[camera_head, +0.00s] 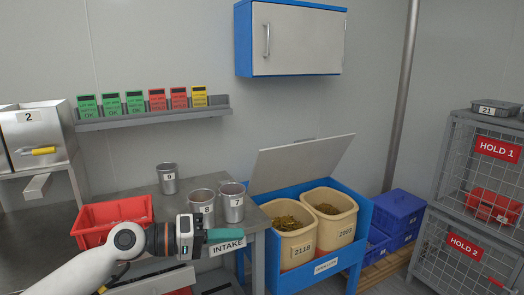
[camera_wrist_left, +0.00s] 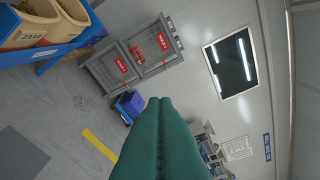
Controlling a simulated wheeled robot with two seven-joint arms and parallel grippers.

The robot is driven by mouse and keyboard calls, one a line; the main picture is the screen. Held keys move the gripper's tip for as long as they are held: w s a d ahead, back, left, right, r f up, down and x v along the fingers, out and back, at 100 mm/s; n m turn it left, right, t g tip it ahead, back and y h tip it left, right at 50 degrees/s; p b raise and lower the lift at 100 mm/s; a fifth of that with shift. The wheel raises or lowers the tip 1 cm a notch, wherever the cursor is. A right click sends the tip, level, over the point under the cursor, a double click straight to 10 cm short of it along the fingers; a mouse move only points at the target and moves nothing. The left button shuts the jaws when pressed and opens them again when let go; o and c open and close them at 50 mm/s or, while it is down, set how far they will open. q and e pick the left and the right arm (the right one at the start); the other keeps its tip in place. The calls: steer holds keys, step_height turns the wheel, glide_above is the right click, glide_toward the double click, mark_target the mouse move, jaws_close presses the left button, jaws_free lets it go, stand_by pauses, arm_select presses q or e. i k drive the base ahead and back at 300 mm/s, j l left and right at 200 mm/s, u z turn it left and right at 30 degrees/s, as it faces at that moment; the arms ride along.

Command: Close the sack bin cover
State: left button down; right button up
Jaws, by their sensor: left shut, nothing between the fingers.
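The sack bin (camera_head: 318,271) is a blue frame holding two tan tubs, labelled 2118 (camera_head: 297,250) and 2093 (camera_head: 345,232), with golden-brown contents. Its grey cover (camera_head: 300,163) stands open, tilted up and back behind the tubs. My left gripper (camera_head: 240,234) has green fingers pointing right, in front of the work table and to the left of the bin, apart from the cover. In the left wrist view its fingers (camera_wrist_left: 158,102) are pressed together with nothing between them. That view also shows the tubs and blue frame (camera_wrist_left: 62,49) at the upper left. My right gripper is not in view.
Metal cups (camera_head: 201,199) and a red tray (camera_head: 97,219) stand on the table left of the bin. A blue wall cabinet (camera_head: 297,42) hangs above the cover. Blue crates (camera_head: 398,212) and wire hold cages (camera_head: 488,167) stand to the right.

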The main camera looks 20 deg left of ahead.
mark_target(310, 159)
steer(key=i+j, duration=0.3)
steer(key=i, duration=0.15)
steer(key=i+j, duration=0.25)
steer(key=i, duration=0.2)
steer(key=i+j, duration=0.3)
steer(key=i, duration=0.2)
steer(key=i+j, duration=0.3)
steer(key=i, duration=0.15)
